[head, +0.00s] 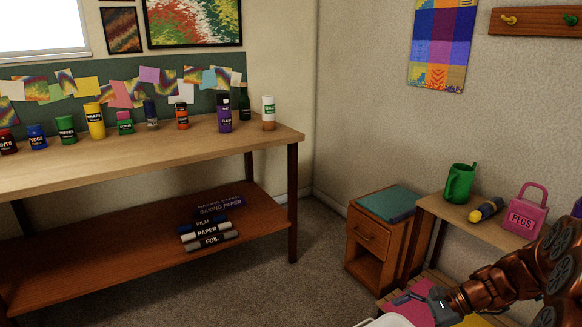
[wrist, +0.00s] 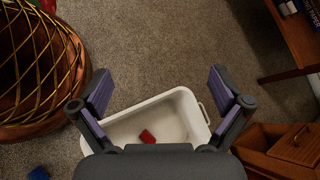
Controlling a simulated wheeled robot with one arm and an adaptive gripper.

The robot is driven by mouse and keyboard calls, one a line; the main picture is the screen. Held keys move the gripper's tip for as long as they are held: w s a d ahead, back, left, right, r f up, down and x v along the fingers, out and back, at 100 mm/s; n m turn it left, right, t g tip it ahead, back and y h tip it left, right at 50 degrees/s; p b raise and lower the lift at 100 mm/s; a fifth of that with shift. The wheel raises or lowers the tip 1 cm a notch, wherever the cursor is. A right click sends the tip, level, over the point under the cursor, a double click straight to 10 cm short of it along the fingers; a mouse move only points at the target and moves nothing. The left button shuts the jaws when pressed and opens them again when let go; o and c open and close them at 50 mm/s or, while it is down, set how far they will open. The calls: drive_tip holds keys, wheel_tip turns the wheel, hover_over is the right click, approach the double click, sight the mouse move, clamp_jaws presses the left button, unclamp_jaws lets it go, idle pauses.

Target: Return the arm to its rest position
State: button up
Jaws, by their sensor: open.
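My gripper (head: 408,298) is at the lower right of the head view, at the end of my copper-coloured arm, which reaches in from the right edge. In the wrist view my gripper (wrist: 160,82) has its two purple-padded fingers spread wide, with nothing between them. Below it is a white tub (wrist: 178,94) with a small red block (wrist: 147,136) inside. A bit of the tub's rim (head: 388,320) also shows at the bottom of the head view. The rest of my arm is cut off by the frame.
A woven basket (wrist: 40,70) and a blue block (wrist: 38,173) lie left of the tub. Open carpet lies ahead.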

drive_tip(key=s+a+r+n+g+h+p, duration=0.2)
drive_tip(key=s+a+r+n+p, duration=0.4)
drive_tip(key=r, duration=0.5)
drive_tip(key=s+a+r+n+g+h+p, duration=0.25)
drive_tip(key=s+a+r+p, duration=0.4)
drive_tip(key=r, duration=0.55)
drive_tip(key=s+d+r+n+h+p, duration=0.1)
drive_tip(key=s+r+n+h+p, duration=0.2)
drive_tip(key=s+r+p, duration=0.4)
drive_tip(key=s+d+r+n+t+h+p, duration=0.1)
drive_tip(key=s+d+r+n+h+p, duration=0.1)
drive_tip(key=s+r+p, duration=0.5)
drive_tip(key=s+r+n+h, duration=0.1)
drive_tip(key=s, duration=0.1)
drive_tip(key=shift+s+d+r+n+p, duration=0.3)
drive_tip(key=shift+s+n, duration=0.05)
drive_tip(key=shift+s, duration=0.05)
